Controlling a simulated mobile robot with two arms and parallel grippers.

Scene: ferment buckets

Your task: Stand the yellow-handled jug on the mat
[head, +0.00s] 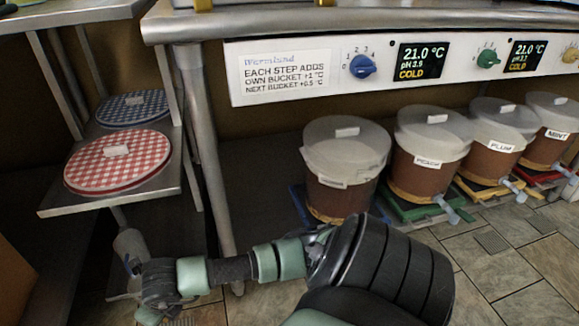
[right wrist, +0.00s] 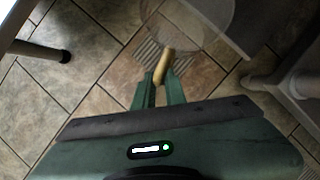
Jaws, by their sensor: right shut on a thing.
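My right gripper (right wrist: 161,82) is shut on the yellow handle (right wrist: 164,64) of a clear jug (right wrist: 190,18) in the right wrist view. The jug is see-through and cut off by the top edge, with floor tiles visible beyond it. In the head view my right arm reaches to the lower left, where the green gripper body (head: 148,315) is cut off by the bottom edge. The held jug cannot be made out there. No plain mat can be picked out; a round red-checked piece (head: 85,172) and a blue-checked one (head: 112,112) lie on the left shelf. My left gripper is not in view.
A pale container (head: 130,243) stands low beneath the left shelf (head: 170,180). Several lidded buckets (head: 345,160) with taps stand on coloured bases at right, under a control panel (head: 300,75). A metal table leg (head: 208,150) rises behind my forearm. Tiled floor (head: 480,285) is clear at lower right.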

